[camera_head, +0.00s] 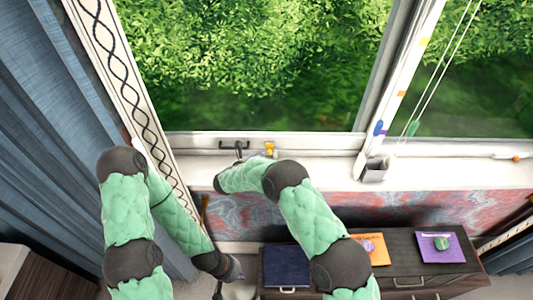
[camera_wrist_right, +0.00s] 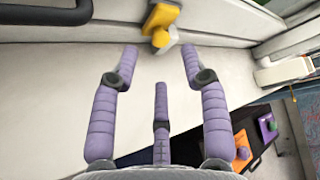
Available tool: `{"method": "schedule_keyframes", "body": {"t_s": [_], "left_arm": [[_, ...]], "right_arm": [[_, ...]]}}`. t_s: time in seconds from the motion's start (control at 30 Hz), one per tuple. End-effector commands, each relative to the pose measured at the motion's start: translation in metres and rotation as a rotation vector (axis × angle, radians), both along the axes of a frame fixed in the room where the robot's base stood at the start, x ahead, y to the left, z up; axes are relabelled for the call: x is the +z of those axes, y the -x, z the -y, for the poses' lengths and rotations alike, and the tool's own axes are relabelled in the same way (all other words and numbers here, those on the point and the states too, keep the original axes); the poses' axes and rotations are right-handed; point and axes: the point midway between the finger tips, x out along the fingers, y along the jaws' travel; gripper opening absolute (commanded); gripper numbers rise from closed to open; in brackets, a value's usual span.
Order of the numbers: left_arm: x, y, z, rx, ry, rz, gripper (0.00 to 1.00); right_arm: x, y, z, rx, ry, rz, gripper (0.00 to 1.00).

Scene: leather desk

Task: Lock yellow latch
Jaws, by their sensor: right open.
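The yellow latch (camera_head: 270,149) sits on the lower window frame, right of a black handle (camera_head: 234,145). In the head view my right arm largely hides this gripper. My left gripper (camera_head: 230,276) hangs low near the bottom, far from the latch; its fingers are too unclear to read.
The white sill (camera_head: 430,174) runs below the window, with a small grey box (camera_head: 375,169) to the right. A dark cabinet (camera_head: 440,275) below holds a dark blue folder (camera_head: 286,263), an orange item (camera_head: 378,253) and a purple item (camera_head: 458,251). Blue curtains (camera_head: 45,130) hang left.

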Motion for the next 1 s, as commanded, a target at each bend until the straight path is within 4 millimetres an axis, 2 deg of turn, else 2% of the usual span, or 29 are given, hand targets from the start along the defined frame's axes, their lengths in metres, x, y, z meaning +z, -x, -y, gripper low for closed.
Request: {"method": "schedule_keyframes", "body": {"t_s": [0.1,0.3,0.5,0.77,0.8,0.93,1.0], "left_arm": [[0.0,0.0,0.0,0.0,0.0,0.0,0.0],[-0.001,0.0,0.0,0.0,0.0,0.0,0.0],[-0.001,0.0,0.0,0.0,0.0,0.001,0.0],[-0.001,0.0,0.0,0.0,0.0,0.001,0.0],[-0.001,0.0,0.0,0.0,0.0,0.001,0.0],[-0.001,0.0,0.0,0.0,0.0,0.001,0.0],[-0.001,0.0,0.0,0.0,0.0,0.001,0.0]], "right_arm": [[-0.01,-0.017,0.012,-0.005,-0.001,0.0,0.46],[-0.02,-0.038,0.023,-0.003,-0.002,0.001,0.46],[-0.023,-0.048,0.029,-0.001,-0.001,0.002,0.46],[-0.024,-0.048,0.029,-0.001,-0.001,0.002,0.46],[-0.024,-0.048,0.029,-0.001,-0.001,0.002,0.4],[-0.024,-0.048,0.029,-0.001,-0.001,0.002,0.03],[-0.023,-0.048,0.029,-0.002,-0.001,0.003,0.0]]}}
